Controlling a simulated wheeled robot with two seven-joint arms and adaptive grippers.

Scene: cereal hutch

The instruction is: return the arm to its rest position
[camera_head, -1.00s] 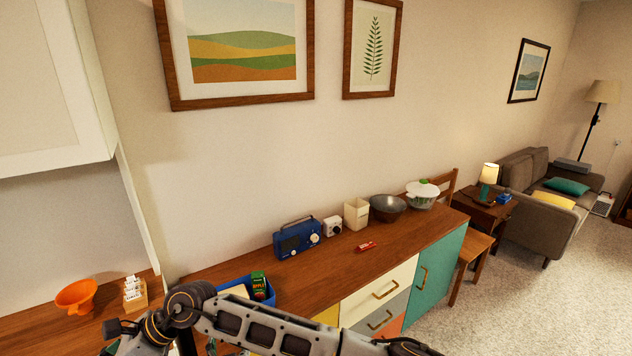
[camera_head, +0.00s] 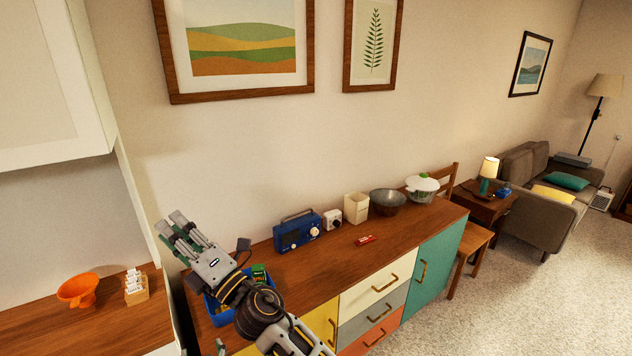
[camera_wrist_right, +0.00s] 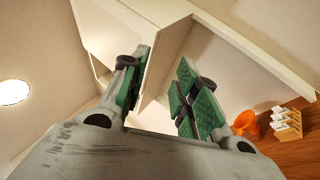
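My right gripper (camera_head: 178,233) is raised in front of the wall, above the left end of the wooden sideboard (camera_head: 300,270). Its fingers point up and to the left. In the right wrist view the green-padded fingers of the right gripper (camera_wrist_right: 155,95) stand apart with nothing between them. Behind them are a white cabinet and the wall. My right forearm comes in from the bottom of the head view and partly hides a blue bin (camera_head: 222,315).
A red item (camera_head: 366,240) lies in front. An orange funnel (camera_head: 78,290) and a wooden rack (camera_head: 136,287) are on the left counter.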

